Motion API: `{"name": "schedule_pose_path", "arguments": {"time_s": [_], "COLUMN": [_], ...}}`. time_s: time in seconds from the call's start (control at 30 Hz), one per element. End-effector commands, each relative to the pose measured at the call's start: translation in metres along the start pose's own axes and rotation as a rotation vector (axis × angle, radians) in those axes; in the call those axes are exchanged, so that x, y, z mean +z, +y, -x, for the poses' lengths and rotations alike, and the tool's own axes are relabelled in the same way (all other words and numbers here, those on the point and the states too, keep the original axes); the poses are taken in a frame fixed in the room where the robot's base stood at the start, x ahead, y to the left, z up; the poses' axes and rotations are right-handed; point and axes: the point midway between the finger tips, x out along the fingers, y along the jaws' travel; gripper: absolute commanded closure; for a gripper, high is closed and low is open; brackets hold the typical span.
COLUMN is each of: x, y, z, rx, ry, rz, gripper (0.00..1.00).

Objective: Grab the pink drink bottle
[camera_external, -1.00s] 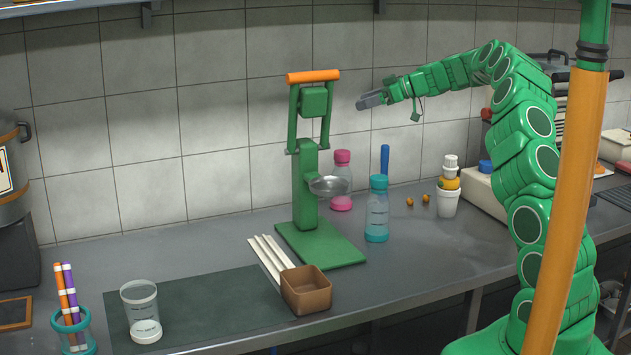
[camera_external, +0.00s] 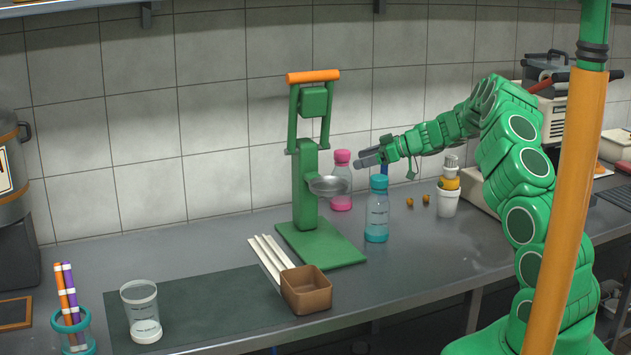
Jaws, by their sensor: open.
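The pink drink bottle (camera_external: 341,202) stands upright on the steel counter by the tiled wall. It has a pink cap, a clear body and a pink base. The round tray of the green press partly covers its left side. My gripper (camera_external: 362,162) is open and empty, at about the height of the bottle's cap and to its right in the picture. It appears apart from the bottle, but the exact depth between them is hard to tell. A similar bottle with a teal cap and base (camera_external: 377,222) stands nearer the front, below my gripper.
The green press (camera_external: 306,190) with an orange handle stands left of the pink bottle. A blue upright object (camera_external: 384,172) is partly hidden behind my gripper. A brown box (camera_external: 306,291) sits in front.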

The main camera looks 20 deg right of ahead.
Motion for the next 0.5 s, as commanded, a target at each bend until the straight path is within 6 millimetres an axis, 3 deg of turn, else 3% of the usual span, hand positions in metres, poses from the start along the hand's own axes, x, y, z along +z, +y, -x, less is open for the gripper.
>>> {"name": "schedule_pose_path", "arguments": {"time_s": [0.5], "x": [0.003], "y": [-0.001], "z": [-0.048], "rx": [-0.001], "ry": [-0.004], "rz": [0.002], "gripper": [0.19]}}
